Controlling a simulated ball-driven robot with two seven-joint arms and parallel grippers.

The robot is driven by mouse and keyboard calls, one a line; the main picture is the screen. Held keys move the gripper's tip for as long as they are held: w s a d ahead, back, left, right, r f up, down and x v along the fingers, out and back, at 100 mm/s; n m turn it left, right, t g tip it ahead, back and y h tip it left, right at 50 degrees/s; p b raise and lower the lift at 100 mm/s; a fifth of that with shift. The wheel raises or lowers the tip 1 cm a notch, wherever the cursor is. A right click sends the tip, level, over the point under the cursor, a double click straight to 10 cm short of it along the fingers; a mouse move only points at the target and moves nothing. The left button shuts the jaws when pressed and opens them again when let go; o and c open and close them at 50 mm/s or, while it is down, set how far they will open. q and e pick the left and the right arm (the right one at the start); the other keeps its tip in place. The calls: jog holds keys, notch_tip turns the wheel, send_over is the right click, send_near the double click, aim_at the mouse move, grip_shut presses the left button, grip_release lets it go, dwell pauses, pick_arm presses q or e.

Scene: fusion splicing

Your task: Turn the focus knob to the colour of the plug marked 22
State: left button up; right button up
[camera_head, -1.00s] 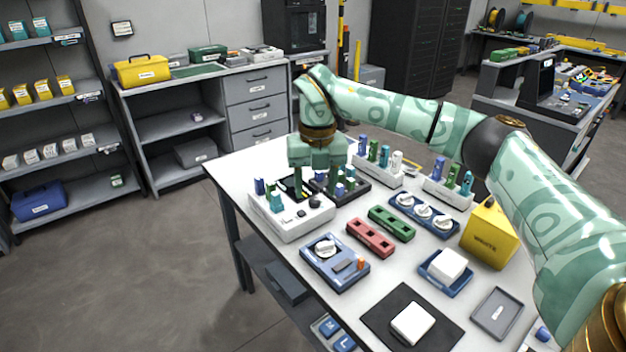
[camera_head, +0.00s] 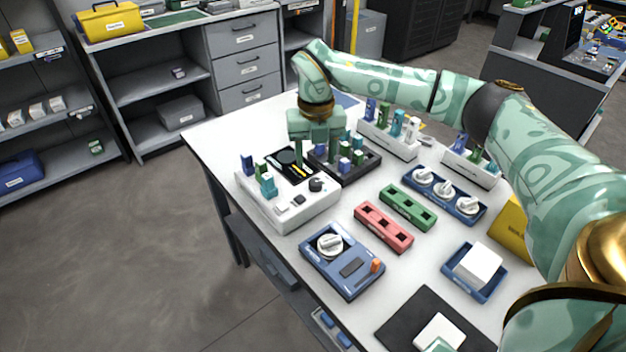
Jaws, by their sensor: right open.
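A white splicing machine (camera_head: 285,213) stands at the table's left end. It has a dark screen (camera_head: 283,158), several coloured plugs at its left side and a black knob (camera_head: 316,185). A blue unit (camera_head: 318,262) in front carries a white round dial (camera_head: 329,244) and an orange lever. Which knob is the focus knob I cannot tell. A black rack (camera_head: 352,172) behind the machine holds several blue, green and white plugs; the number 22 is not readable. My right gripper (camera_head: 316,155) is open, pointing down over the machine's back edge and the rack. My left gripper is not in view.
A red block (camera_head: 383,228), a green block (camera_head: 408,207) and a blue strip with white dials (camera_head: 445,195) lie to the right. White plug racks (camera_head: 388,140) stand behind. My right arm crosses above the table's back and right.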

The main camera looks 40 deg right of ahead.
aim_at(316, 181)
notch_tip(316, 181, down, 5)
jog(key=shift+f+b, duration=0.2)
jog(key=shift+b, duration=0.55)
jog(key=shift+f, duration=0.55)
jog(key=shift+s, duration=0.1)
jog(key=c, duration=1)
